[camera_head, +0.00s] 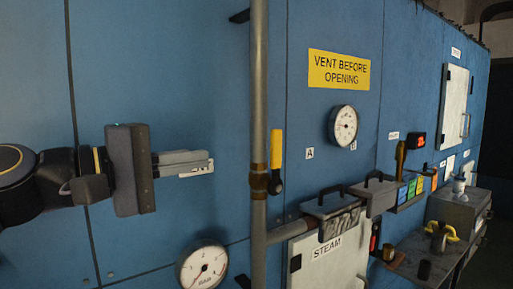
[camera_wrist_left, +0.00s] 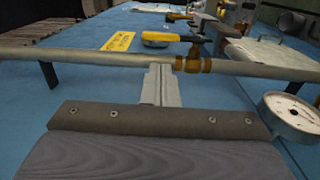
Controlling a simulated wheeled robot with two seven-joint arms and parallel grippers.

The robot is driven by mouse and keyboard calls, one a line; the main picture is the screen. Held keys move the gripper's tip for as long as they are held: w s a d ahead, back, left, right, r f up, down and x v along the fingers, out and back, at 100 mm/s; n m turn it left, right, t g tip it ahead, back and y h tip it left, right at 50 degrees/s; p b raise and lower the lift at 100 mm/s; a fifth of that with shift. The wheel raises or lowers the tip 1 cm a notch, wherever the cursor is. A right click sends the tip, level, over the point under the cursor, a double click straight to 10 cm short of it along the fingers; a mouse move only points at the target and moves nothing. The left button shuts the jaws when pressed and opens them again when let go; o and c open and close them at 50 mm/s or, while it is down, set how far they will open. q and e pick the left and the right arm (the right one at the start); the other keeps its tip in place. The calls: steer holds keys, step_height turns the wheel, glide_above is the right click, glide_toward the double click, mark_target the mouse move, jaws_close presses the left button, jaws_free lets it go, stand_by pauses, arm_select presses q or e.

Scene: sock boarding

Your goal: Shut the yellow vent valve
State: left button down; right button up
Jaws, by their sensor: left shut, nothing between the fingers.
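The yellow vent valve has a yellow lever handle (camera_head: 276,150) that stands upright, alongside the vertical pipe and to its right. Its brass body (camera_head: 259,184) sits on the pipe. In the left wrist view, the yellow handle (camera_wrist_left: 160,38) and brass body (camera_wrist_left: 193,64) lie just beyond my fingertips. My left gripper (camera_head: 212,166) is shut and empty, pointing right toward the pipe, left of the valve and at about handle height. Its closed fingers also show in the left wrist view (camera_wrist_left: 160,70). A gap shows between fingertips and pipe in the head view. My right gripper is not in view.
The grey vertical pipe (camera_head: 259,90) stands between my left gripper and the lever. A pressure gauge (camera_head: 202,267) is low, left of the pipe. A yellow sign (camera_head: 338,70), a dial (camera_head: 343,125) and a steam cabinet door (camera_head: 330,262) are to the right. The blue wall around my gripper is clear.

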arm_select(q)
steer(key=p, duration=0.3)
glide_toward(272, 142)
steer(key=x, duration=0.3)
steer(key=f+x, duration=0.1)
steer(key=x, duration=0.1)
steer(key=shift+p+x, duration=0.4)
steer(key=shift+x, duration=0.5)
steer(key=shift+w+d, duration=0.1)
steer(key=shift+w, duration=0.05)
steer(key=shift+w+d+r+p, duration=0.35)
steer(key=shift+d+p, duration=0.15)
steer(key=shift+p, duration=0.05)
steer(key=shift+r+p+x, duration=0.2)
steer(key=shift+p+x, duration=0.15)
steer(key=shift+x, duration=1.45)
steer(key=shift+w+d+f, duration=0.2)
steer(key=shift+w+d, duration=0.15)
steer(key=shift+d, duration=0.1)
steer(key=shift+w+d+f, duration=0.15)
steer(key=shift+w+d, duration=0.2)
steer(key=shift+d, duration=0.15)
